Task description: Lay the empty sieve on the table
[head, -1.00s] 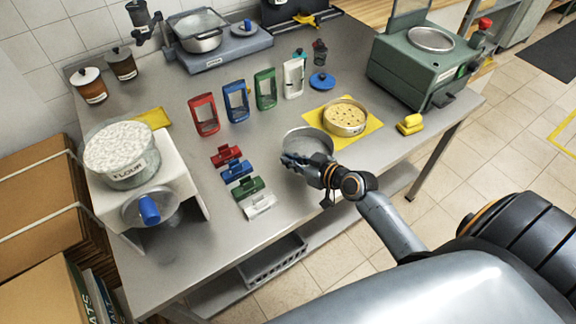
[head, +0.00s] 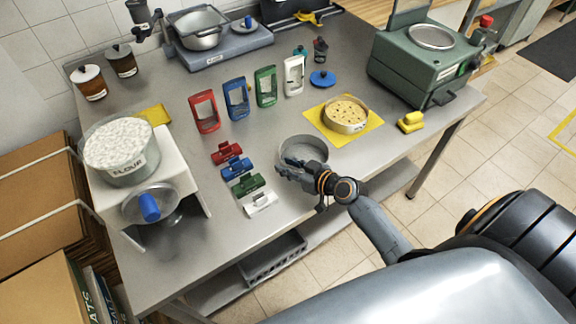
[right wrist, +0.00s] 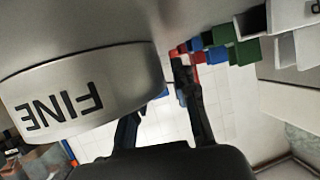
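The empty sieve (head: 294,154), a round grey metal ring, sits level on the table (head: 200,165) near its front edge. In the right wrist view its wall (right wrist: 85,92) is marked "FINE", upside down, and stands against the table surface. My right gripper (head: 284,169) is at the sieve's near left side and hides part of its rim. In the right wrist view its two fingers (right wrist: 168,95) are spread, with floor visible between them. The sieve is to the left of the right finger; contact with the left finger cannot be told. My left gripper is not seen.
A second sieve (head: 345,128) with pale contents stands on a yellow mat (head: 371,135). Coloured clips (head: 240,168) lie left of my right gripper, with upright coloured frames (head: 236,115) behind. A flour tub (head: 122,172) is on the left, a green machine (head: 405,75) on the right.

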